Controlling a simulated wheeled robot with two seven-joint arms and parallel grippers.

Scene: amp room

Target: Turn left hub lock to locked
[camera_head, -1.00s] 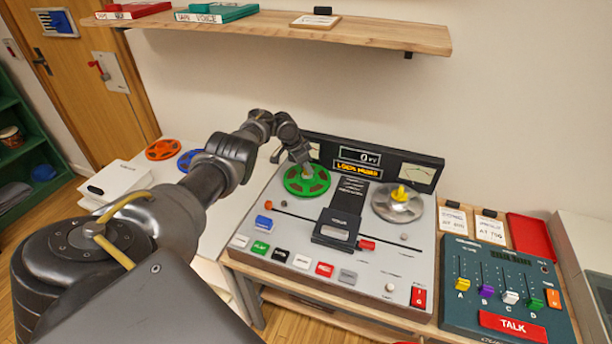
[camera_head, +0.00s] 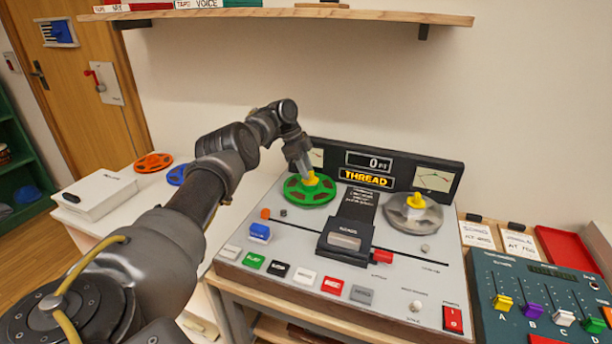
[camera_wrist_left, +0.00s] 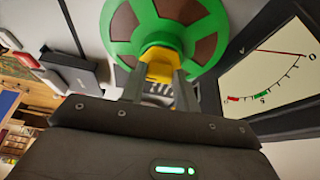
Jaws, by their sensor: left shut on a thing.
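The left hub lock is a yellow knob (camera_head: 311,178) at the centre of the green reel (camera_head: 297,190), which sits on the left spindle of the tape deck (camera_head: 270,279). My left gripper (camera_head: 307,172) reaches down onto it. In the left wrist view, the two fingers (camera_wrist_left: 160,88) are shut on the yellow knob (camera_wrist_left: 160,62), with the green reel (camera_wrist_left: 208,25) behind. The knob's lower part is hidden between the fingers. The right hub carries a silver reel (camera_head: 428,218) with its own yellow lock (camera_head: 416,200). The display (camera_head: 368,179) reads THREAD. My right gripper is not in view.
An orange reel (camera_head: 153,162), a blue reel (camera_head: 178,174) and a white box (camera_head: 98,195) lie on the table to the left. A mixer (camera_head: 540,305) with coloured faders stands at right. A shelf (camera_head: 390,16) spans the wall above.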

